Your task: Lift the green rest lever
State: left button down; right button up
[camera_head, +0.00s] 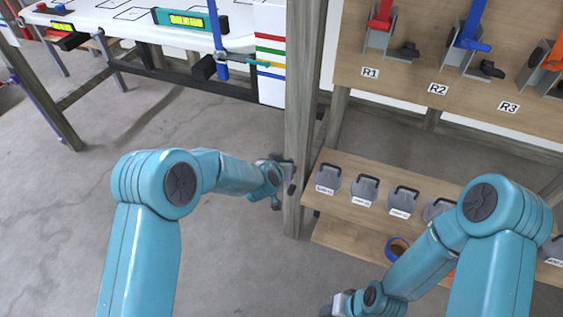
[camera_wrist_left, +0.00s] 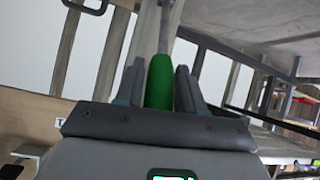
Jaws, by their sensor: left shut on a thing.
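The green lever (camera_wrist_left: 159,82) shows in the left wrist view as a rounded green grip on a thin grey rod that runs up the picture. My left gripper (camera_wrist_left: 160,72) has one finger on each side of this grip and is shut on it. In the head view my left gripper (camera_head: 275,181) is beside the grey wooden post (camera_head: 303,120), and the green grip cannot be made out there. My right gripper (camera_head: 338,306) is at the bottom edge of the head view, partly cut off; its fingers are not clear.
A board with red (camera_head: 380,20), blue (camera_head: 470,38) and orange (camera_head: 555,55) levers is at upper right. Below it, a shelf (camera_head: 338,205) carries several grey handled weights; a blue ring (camera_head: 397,248) is lower. A white table (camera_head: 110,18) is at upper left. The left floor is clear.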

pick_arm(q)
jog(key=shift+f, duration=0.15)
jog(key=c, duration=1.1)
grip_release()
jog(key=o, duration=0.3)
jog(key=shift+w+f, duration=0.1)
jog(key=shift+s+a+r, duration=0.1)
jog(key=shift+s+r, duration=0.4)
jog(key=shift+r, duration=0.05)
jog(key=v, duration=1.5)
